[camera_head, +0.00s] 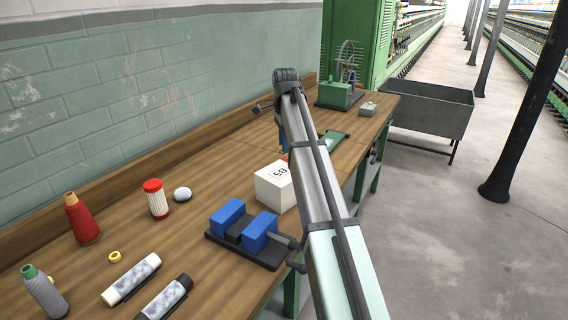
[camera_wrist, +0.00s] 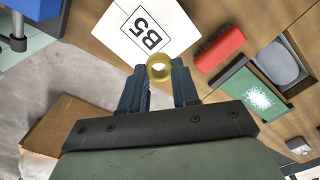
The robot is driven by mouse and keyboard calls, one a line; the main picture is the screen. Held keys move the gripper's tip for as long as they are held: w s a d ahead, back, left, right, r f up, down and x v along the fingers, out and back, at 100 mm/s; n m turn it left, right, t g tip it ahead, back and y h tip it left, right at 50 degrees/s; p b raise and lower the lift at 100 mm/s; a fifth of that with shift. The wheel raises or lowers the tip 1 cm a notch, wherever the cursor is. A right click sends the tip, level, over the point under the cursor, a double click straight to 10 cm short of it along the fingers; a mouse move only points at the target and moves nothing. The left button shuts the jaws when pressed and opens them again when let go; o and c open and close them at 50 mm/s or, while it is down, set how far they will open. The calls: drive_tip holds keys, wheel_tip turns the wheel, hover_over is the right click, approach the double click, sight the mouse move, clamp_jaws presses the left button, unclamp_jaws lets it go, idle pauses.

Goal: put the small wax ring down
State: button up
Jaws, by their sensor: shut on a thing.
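The small wax ring (camera_wrist: 160,79) is yellow and sits between the fingertips of my gripper (camera_wrist: 160,72) in the wrist view. My gripper is shut on it, with a blue-grey finger on each side. The ring is over the bench near the edge of the white box marked B5 (camera_wrist: 142,35); its height cannot be told. In the head view my arm hides the held ring and most of my gripper, to the right of and behind the B5 box (camera_head: 272,190). Another small yellow ring (camera_head: 115,261) lies on the bench at the front left.
Bare wood (camera_head: 215,165) lies behind the box.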

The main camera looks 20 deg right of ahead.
sight(285, 168)
drive_tip(key=shift+f, duration=3.4)
drive_tip(key=shift+f, duration=0.15)
drive_tip(key=o, duration=1)
wheel_tip(285, 168, up, 12)
drive_tip(key=shift+r, duration=0.15)
drive_tip(key=shift+o, duration=0.3)
